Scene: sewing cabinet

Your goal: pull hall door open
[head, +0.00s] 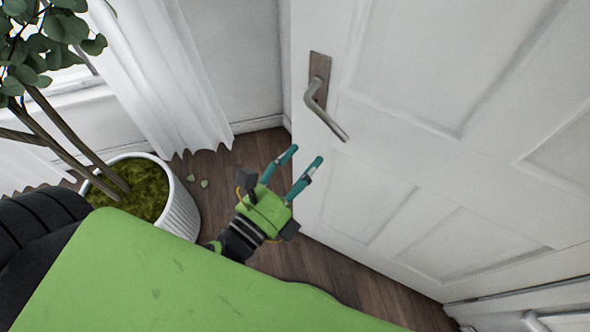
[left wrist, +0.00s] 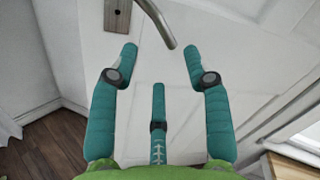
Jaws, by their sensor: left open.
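The hall door (head: 420,130) is a white panelled door filling the right of the head view. Its metal lever handle (head: 325,112) sits on a brownish plate near the door's left edge. My left gripper (head: 307,155) is open and empty, below and to the left of the handle, with its fingers pointing up towards it. In the left wrist view the handle (left wrist: 157,22) shows at the top, its tip beyond and between the teal fingers (left wrist: 159,52), not held. The door's opening angle is hard to tell. My right gripper is not in view.
A white ribbed pot (head: 180,205) with a leafy plant stands at the left. A white curtain (head: 165,75) hangs behind it. Wooden floor (head: 225,170) shows between pot and door, with a few fallen leaves.

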